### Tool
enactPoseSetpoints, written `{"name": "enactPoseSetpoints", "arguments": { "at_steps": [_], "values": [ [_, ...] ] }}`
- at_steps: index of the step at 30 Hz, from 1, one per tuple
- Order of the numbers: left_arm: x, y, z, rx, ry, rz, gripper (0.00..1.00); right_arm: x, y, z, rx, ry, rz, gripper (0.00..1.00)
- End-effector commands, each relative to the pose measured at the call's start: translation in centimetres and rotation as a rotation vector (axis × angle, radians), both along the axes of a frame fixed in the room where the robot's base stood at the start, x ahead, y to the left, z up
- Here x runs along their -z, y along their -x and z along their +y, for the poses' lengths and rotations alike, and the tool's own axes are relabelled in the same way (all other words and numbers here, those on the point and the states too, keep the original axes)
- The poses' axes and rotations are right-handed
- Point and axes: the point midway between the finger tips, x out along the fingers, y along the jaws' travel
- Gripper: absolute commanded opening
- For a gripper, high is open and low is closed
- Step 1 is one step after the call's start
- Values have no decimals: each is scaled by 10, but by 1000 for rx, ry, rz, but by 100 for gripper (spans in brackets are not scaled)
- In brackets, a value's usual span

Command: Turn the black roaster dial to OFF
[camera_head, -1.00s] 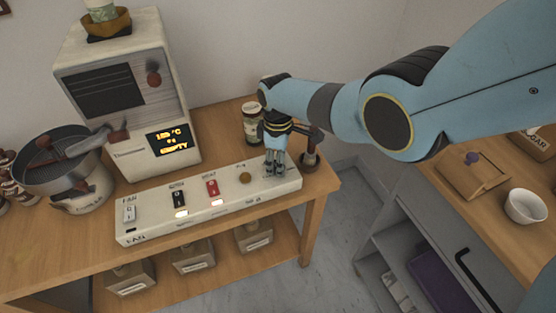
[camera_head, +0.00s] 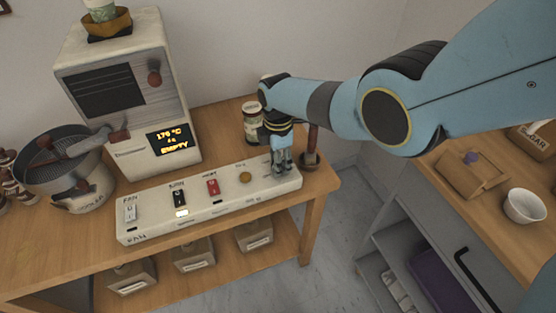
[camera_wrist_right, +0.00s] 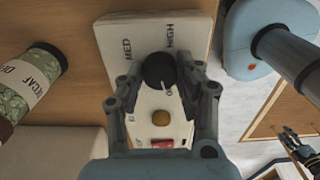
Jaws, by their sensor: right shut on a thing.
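The black roaster dial (camera_wrist_right: 159,70) is at the end of the white control panel (camera_head: 215,207), below its MED and HIGH labels in the right wrist view. Its white pointer line points down and slightly right, towards a partly hidden label starting with O. My right gripper (camera_head: 282,169) reaches down over the panel's right end and hides the dial in the head view. In the right wrist view its two fingers (camera_wrist_right: 163,82) are shut on the dial from both sides. A small dark gripper-like shape, seemingly my left gripper (camera_wrist_right: 296,146), is at the lower right edge there; its jaws are unclear.
The panel also has a brass button (camera_head: 245,178), a red switch (camera_head: 212,187), a black switch (camera_head: 179,198) and a white fan switch (camera_head: 130,210). The roaster (camera_head: 125,90) stands behind, its display showing EMPTY. A jar (camera_head: 252,124) stands close behind my gripper.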

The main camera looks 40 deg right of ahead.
Motion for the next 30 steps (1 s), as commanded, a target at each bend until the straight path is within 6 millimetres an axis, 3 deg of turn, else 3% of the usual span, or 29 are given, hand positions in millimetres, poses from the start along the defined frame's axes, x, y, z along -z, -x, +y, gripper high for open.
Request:
{"name": "enactPoseSetpoints", "arguments": {
  "at_steps": [13, 14, 18, 30],
  "values": [
    [0, 0, 0, 0, 0, 0, 40, 0, 0, 1, -11, -1, 0, 3],
    [0, 0, 0, 0, 0, 0, 40, 0, 0, 1, -11, -1, 0, 37],
    [0, 0, 0, 0, 0, 0, 40, 0, 0, 1, -11, -1, 0, 56],
    [0, 1, 1, 0, -1, 1, 40, -4, -1, 0, -10, 0, -2, 59]
  ]
}}
